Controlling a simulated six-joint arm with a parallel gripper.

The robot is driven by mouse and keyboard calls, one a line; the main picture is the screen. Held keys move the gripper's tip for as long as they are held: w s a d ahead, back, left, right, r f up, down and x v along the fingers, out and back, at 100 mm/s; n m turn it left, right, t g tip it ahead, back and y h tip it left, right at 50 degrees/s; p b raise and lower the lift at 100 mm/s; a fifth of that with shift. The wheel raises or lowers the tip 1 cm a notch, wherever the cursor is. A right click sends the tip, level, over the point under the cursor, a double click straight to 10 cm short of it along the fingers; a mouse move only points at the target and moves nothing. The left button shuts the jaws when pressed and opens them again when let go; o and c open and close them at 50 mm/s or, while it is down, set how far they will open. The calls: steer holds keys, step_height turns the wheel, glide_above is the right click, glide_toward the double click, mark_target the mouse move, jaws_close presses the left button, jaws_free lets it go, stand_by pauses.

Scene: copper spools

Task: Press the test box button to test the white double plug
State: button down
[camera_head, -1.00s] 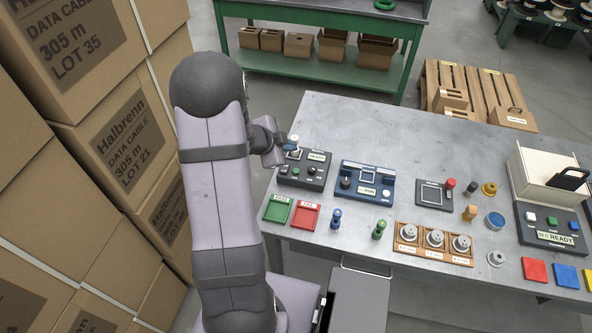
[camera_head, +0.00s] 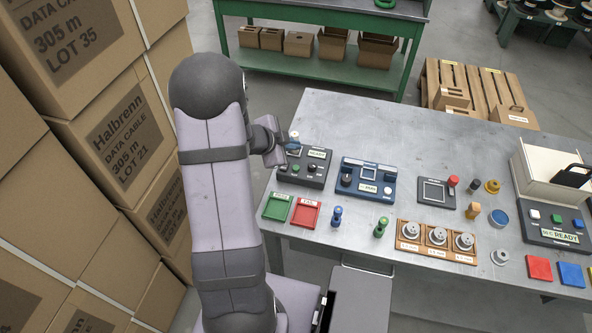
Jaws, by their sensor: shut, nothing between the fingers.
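The display text is too small to read surely. My gripper (camera_head: 284,148) is shut and empty at the box's back left corner, low over its top. A small white and blue piece (camera_head: 294,136) shows right beside the fingertips; I cannot tell whether it is the white double plug. The fingers hide that corner of the box, and I cannot tell whether they touch a button.
A blue device (camera_head: 367,181) stands right of the box. Green (camera_head: 278,206) and red (camera_head: 305,213) trays lie in front. Blue and green pegs and a wooden holder (camera_head: 410,245) with grey spools stand farther right. The table's back middle is clear.

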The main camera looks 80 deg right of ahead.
step_height(320, 180, down, 4)
steer(key=b, duration=0.4)
steer(key=shift+f, duration=0.25)
steer(key=shift+f+b, duration=1)
steer(key=shift+f, duration=0.2)
steer(key=shift+f, duration=0.2)
stand_by(0.7)
steer(key=shift+f, duration=0.2)
steer(key=shift+f+b, duration=0.55)
stand_by(0.8)
steer(key=shift+r, duration=0.15)
steer(key=shift+r+p, duration=0.85)
steer(key=shift+p, duration=0.2)
step_height(320, 180, up, 5)
steer(key=p, duration=0.5)
